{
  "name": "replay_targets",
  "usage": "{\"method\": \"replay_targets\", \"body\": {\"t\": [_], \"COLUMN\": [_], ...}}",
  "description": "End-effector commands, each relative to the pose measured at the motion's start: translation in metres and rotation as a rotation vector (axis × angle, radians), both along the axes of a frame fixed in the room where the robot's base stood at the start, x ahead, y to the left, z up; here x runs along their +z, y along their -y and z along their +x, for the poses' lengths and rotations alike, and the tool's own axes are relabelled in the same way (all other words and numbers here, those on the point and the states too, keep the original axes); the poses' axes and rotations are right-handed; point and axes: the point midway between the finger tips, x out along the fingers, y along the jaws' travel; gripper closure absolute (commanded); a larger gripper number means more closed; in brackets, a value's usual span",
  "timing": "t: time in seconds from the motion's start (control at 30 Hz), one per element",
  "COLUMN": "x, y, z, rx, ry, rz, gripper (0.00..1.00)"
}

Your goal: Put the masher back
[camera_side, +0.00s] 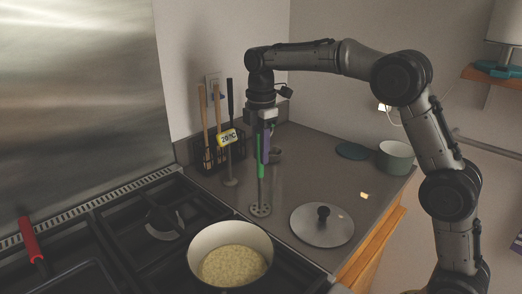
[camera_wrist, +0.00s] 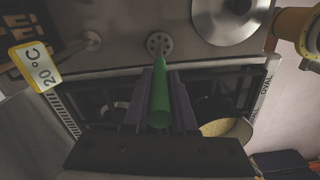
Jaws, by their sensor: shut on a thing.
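The masher has a green handle (camera_side: 260,165) and a round perforated metal head (camera_side: 260,209). My gripper (camera_side: 264,148) is shut on the handle, with the masher upright and its head down over the counter beside the pot. I cannot tell whether the head touches the counter. In the wrist view the handle (camera_wrist: 161,95) sits between the purple fingers of my gripper (camera_wrist: 158,100), and the head (camera_wrist: 159,45) shows beyond. A black wire utensil rack (camera_side: 207,158) stands against the wall to the left, holding long-handled utensils.
A pot of pale yellow food (camera_side: 230,238) stands on the stove in front.

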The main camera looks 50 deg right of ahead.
Motion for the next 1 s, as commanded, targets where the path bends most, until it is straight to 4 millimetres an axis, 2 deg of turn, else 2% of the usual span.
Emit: {"method": "replay_targets", "body": {"t": [0.03,0.2,0.47,0.63,1.0], "x": [-0.001,-0.001,0.0,0.01,0.082], "y": [0.0,0.0,0.0,0.0,0.0], "z": [0.0,0.0,0.0,0.0,0.001], "rx": [0.0,0.0,0.0,0.0,0.0], "ry": [0.0,0.0,-0.001,0.001,0.003], "rz": [0.0,0.0,0.0,0.0,0.0], "gripper": [0.73,0.45,0.45,0.45,0.45]}}
